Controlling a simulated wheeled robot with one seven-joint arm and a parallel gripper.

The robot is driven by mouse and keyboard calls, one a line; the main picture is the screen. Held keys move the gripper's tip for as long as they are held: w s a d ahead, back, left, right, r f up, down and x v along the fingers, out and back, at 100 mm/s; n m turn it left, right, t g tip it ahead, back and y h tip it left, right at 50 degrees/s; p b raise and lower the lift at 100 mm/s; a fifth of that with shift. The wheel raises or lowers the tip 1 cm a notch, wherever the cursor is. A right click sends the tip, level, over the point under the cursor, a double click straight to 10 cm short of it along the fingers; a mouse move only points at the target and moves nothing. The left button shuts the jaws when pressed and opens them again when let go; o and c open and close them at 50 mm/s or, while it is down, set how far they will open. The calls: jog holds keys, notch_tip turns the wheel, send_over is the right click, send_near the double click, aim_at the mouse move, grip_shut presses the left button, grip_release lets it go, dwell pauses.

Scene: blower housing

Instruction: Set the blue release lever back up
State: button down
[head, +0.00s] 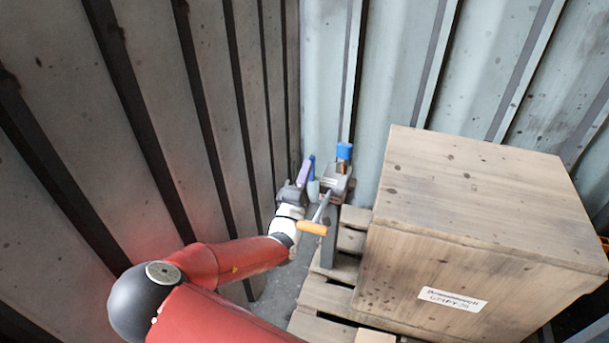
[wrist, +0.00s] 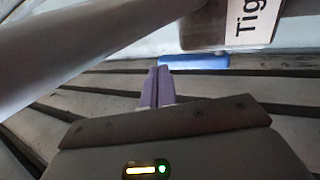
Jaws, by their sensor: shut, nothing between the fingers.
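A slim blue piece (head: 311,166), which looks like the release lever, shows just right of my gripper in the head view. In the wrist view a blue bar (wrist: 193,62) lies roughly level under a grey body, beyond and right of the fingertips. I cannot tell whether they touch it. My gripper (head: 305,168) has purple fingers and is shut and empty; they also show together in the wrist view (wrist: 157,78). The grey device (head: 337,182) carries a blue cap (head: 344,151) on top and a crank with an orange handle (head: 312,227).
A large wooden crate (head: 470,205) stands on a pallet (head: 325,297) to the right of the device. Corrugated metal walls (head: 200,100) close in at the left and back. A white label (wrist: 256,22) is on the grey body. A grey bar (wrist: 90,55) crosses the wrist view's upper left.

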jog(key=shift+w+d+r, duration=0.15)
jog(key=shift+w+r, duration=0.15)
dwell(0.5)
